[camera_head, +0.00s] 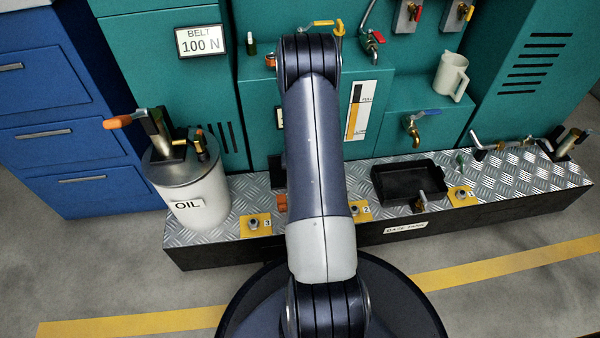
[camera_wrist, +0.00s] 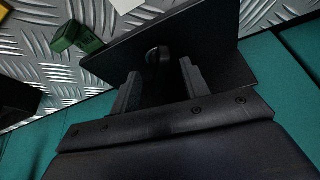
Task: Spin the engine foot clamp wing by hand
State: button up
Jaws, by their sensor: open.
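In the wrist view my gripper (camera_wrist: 158,76) is open, with its two grey fingers apart. A small dark rounded piece (camera_wrist: 157,56) stands between and just beyond the fingertips, in front of a broad black plate (camera_wrist: 215,35). It may be the clamp wing, but it is too dark to tell, and I cannot tell whether a finger touches it. In the head view my arm covers the middle of the scene and hides my gripper. No clamp wing can be made out for certain there.
A tread-plate base (camera_head: 500,180) carries an oil can (camera_head: 195,198) at left, a black tray (camera_head: 385,184) at right and several numbered yellow plates with bolts. Teal cabinets stand close behind. A green block (camera_wrist: 76,38) lies near my gripper in the wrist view.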

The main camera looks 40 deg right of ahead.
jog(key=shift+x, duration=0.9)
jog(key=shift+c, duration=0.2)
jog(key=shift+r, duration=0.1)
grip_shut()
